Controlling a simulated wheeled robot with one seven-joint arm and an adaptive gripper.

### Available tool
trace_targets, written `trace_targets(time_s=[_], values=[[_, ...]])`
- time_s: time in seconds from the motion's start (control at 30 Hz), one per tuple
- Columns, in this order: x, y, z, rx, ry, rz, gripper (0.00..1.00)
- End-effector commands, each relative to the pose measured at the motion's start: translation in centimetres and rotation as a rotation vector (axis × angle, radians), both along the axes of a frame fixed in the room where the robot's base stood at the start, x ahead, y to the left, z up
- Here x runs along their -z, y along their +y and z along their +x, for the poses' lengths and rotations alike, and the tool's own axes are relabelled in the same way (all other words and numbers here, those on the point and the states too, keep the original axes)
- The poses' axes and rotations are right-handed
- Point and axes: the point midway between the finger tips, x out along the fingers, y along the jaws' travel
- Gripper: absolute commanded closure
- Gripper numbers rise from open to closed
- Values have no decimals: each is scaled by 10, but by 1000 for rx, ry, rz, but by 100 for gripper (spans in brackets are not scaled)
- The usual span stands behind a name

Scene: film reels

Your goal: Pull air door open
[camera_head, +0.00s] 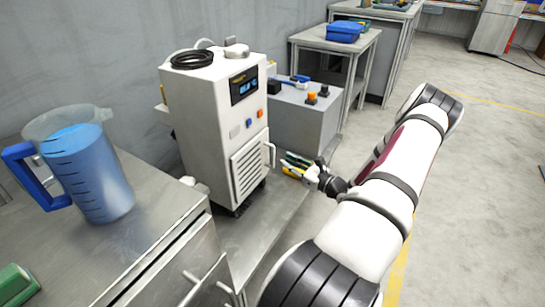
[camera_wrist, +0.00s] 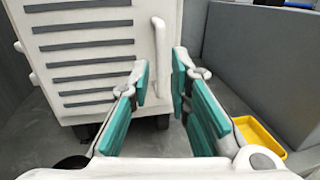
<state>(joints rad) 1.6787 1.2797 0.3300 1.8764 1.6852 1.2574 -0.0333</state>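The air door (camera_head: 249,166) is the slatted white panel low on the front of a white wheeled machine (camera_head: 217,120). It looks closed, and its slats also show in the wrist view (camera_wrist: 84,50). Its pale vertical handle (camera_head: 271,155) is on the right side of the panel. My gripper (camera_head: 290,163) is just right of the handle in the head view. In the wrist view my gripper (camera_wrist: 161,78) is open with teal pads, and the handle (camera_wrist: 160,48) shows between and beyond the fingertips. Nothing is held; I cannot tell whether a fingertip touches the handle.
A grey cabinet (camera_head: 296,118) with buttons stands right of the machine. A yellow tray (camera_wrist: 260,138) lies right of my gripper. A metal counter (camera_head: 150,221) with a blue jug (camera_head: 88,175) is at the left. Open floor (camera_head: 490,150) lies at the right.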

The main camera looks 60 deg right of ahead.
Motion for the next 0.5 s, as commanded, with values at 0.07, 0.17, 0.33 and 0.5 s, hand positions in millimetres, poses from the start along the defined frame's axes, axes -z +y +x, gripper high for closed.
trace_targets(time_s=[0.07, 0.17, 0.33, 0.5], values=[[1, -2, 17, -3, -1, -2, 82], [1, -4, 36, -3, -1, -3, 82], [1, -7, 60, -2, 0, -2, 82], [1, -9, 74, -2, 1, -2, 82]])
